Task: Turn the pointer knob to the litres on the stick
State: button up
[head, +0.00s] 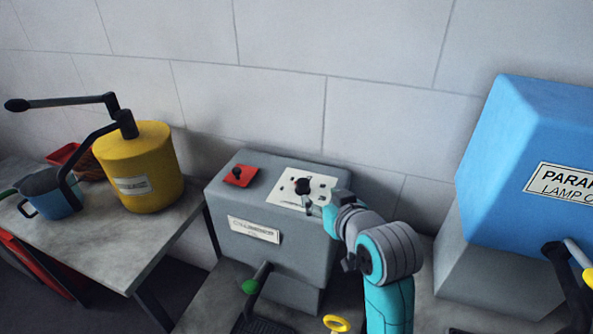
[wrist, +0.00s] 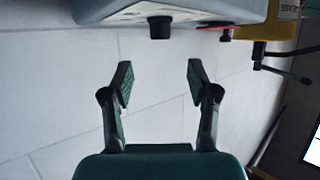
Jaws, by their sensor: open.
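The black pointer knob (head: 302,186) stands on a white dial plate (head: 322,184) on top of a grey box. Its markings are too small to read. In the wrist view the knob (wrist: 160,27) sticks out from the box, ahead of the fingertips and roughly central between them. My gripper (head: 316,208) is at the dial's front right edge in the head view. In the wrist view my gripper (wrist: 160,84) is open and empty, with a gap between its fingers and the knob. I cannot identify a stick or read any litres.
A red plate with a black knob (head: 239,175) sits left of the dial. The grey box (head: 272,243) has a label and a green-knobbed lever (head: 252,284). A yellow can (head: 139,180) stands left, a blue paraffin tank (head: 520,165) right. A yellow ring (head: 336,323) shows below.

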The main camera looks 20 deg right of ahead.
aim_at(305, 184)
jog(key=shift+w, duration=0.35)
jog(key=x, duration=1)
jog(key=shift+w, duration=0.25)
grip_shut()
